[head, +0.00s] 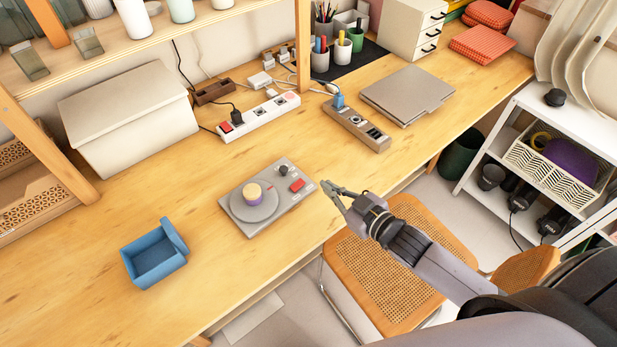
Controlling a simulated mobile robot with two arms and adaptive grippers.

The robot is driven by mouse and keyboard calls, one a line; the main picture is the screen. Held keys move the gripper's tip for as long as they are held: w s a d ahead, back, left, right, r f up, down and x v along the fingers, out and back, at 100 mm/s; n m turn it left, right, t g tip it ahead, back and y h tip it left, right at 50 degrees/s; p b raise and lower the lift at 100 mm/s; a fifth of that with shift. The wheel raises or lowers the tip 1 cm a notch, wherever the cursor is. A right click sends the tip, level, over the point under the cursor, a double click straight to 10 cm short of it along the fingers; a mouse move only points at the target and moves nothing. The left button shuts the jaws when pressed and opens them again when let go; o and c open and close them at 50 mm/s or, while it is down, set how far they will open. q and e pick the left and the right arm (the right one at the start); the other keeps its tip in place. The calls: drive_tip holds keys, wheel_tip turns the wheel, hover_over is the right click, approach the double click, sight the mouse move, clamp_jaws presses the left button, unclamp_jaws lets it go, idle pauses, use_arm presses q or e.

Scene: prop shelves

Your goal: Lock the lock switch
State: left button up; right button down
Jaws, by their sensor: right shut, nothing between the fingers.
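A grey control box (283,207) lies on the wooden table near its front edge. It carries a round grey disc with a yellow and purple cylinder (253,194) on it, a small black knob (283,170) and a red switch (297,185). Which of these parts is the lock switch, and its position, is too small to tell. My right gripper (327,187) is shut and empty, just right of the box by the table's front edge, apart from the red switch. My left gripper is not in view.
An open blue box (157,256) stands left on the table (205,220). Behind are a white power strip (258,117), a grey socket strip (357,128), a closed laptop (407,94) and a lidded white bin (130,125). A cane chair (385,290) stands below my right arm.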

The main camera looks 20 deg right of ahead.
drive_tip(key=p, duration=0.2)
hover_over(298, 185)
drive_tip(key=s+d, duration=0.1)
drive_tip(key=d, duration=0.1)
drive_tip(key=shift+s+a+f, duration=0.1)
drive_tip(key=shift+a+f, duration=0.1)
drive_tip(key=shift+f, duration=0.95)
drive_tip(key=f, duration=0.2)
drive_tip(key=shift+s+d+f, duration=0.1)
drive_tip(key=shift+d+f, duration=0.2)
drive_tip(key=shift+f, duration=0.05)
drive_tip(key=shift+d+f, duration=0.15)
drive_tip(key=shift+f, duration=0.5)
